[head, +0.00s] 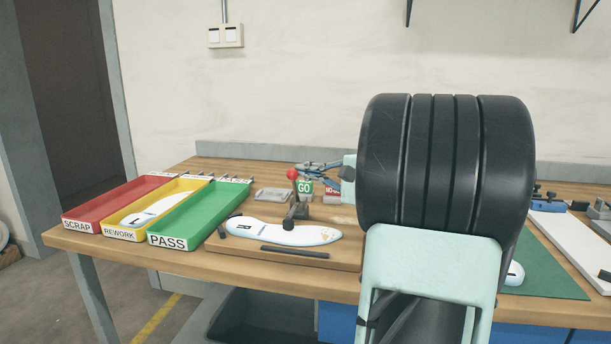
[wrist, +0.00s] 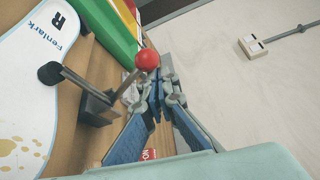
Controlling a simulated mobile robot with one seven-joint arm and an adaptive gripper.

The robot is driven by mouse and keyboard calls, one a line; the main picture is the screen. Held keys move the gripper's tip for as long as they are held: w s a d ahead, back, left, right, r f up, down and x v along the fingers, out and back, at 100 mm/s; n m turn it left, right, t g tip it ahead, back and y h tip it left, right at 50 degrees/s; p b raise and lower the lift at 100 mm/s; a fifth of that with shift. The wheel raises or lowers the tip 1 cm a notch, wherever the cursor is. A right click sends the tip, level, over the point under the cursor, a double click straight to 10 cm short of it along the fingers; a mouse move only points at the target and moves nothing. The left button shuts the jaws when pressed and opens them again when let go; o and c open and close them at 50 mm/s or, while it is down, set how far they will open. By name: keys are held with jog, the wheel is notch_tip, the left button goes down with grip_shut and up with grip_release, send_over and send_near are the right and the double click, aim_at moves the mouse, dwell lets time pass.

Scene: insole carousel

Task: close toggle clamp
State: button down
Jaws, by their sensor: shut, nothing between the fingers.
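The toggle clamp (head: 301,211) stands at the back edge of a wooden fixture board, its handle upright with a red ball knob (head: 292,174) on top. The knob also shows in the wrist view (wrist: 147,60). The clamp's arm reaches over a white insole (head: 265,232) marked R, and its black pad (wrist: 50,73) is above or on the insole; I cannot tell if it touches. My gripper (head: 304,168), with blue fingers, is shut and empty, close beside the knob. In the wrist view, my fingertips (wrist: 153,82) are right by the knob and handle; contact is unclear.
Red (head: 112,199), yellow (head: 120,232) and green (head: 163,241) trays stand on the left; the yellow one holds an insole. A green GO block (head: 305,187) is behind the clamp. A green mat (head: 548,272) lies right, partly hidden by my arm.

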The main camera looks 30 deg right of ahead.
jog(key=shift+s+a+f, duration=0.15)
jog(key=shift+a, duration=0.1)
dwell(0.5)
